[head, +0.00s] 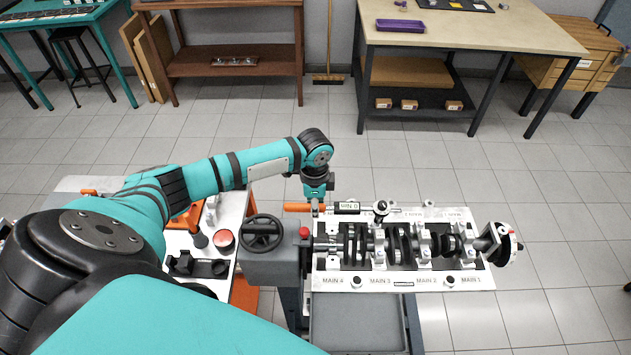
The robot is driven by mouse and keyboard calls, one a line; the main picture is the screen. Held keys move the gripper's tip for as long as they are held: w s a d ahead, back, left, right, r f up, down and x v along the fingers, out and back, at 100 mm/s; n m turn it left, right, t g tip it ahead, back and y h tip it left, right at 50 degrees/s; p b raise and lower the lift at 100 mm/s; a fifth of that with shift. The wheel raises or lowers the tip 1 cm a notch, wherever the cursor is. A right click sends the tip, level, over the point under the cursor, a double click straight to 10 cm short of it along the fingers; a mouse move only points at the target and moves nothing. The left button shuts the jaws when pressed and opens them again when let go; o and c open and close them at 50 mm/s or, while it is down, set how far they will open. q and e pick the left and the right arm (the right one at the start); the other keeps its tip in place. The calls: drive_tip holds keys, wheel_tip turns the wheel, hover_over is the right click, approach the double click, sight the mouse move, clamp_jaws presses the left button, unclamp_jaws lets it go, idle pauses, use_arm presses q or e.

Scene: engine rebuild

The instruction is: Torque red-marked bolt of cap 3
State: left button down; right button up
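The engine block (330,282) lies on a stand with the crankshaft (402,245) along it, and its front edge is labelled MAIN 4 to MAIN 1. Cap 3 (380,247) is a light metal cap above the MAIN 3 label. My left gripper (315,204) is behind the block's left end, pointing down, shut on a torque wrench (347,207) near its orange handle. The wrench lies level, pointing right, and its dark head (381,208) is over the far side of cap 3. The red mark and the bolt under the head cannot be made out. My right gripper is out of view.
A grey stand housing with a black handwheel (262,232) and a red knob (304,232) stands left of the block. A white-topped cart (232,212) with tools and a red button is further left. A round flange (506,245) sticks out at right. Floor behind is clear.

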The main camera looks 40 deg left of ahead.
use_arm(q)
drive_tip(key=shift+f, duration=0.3)
idle(0.5)
drive_tip(key=shift+f+b, duration=0.6)
drive_tip(key=shift+f, duration=0.25)
idle(0.8)
drive_tip(key=shift+w, duration=0.1)
drive_tip(key=shift+w+a+m+b, duration=0.45)
drive_tip(key=shift+w+m+b, duration=0.1)
drive_tip(key=shift+w+m, duration=0.1)
drive_tip(key=shift+w, duration=0.15)
idle(0.4)
drive_tip(key=shift+w+a+m+b, duration=0.35)
drive_tip(key=shift+w+m+b, duration=0.1)
drive_tip(key=shift+w+b, duration=0.2)
drive_tip(key=shift+w, duration=0.1)
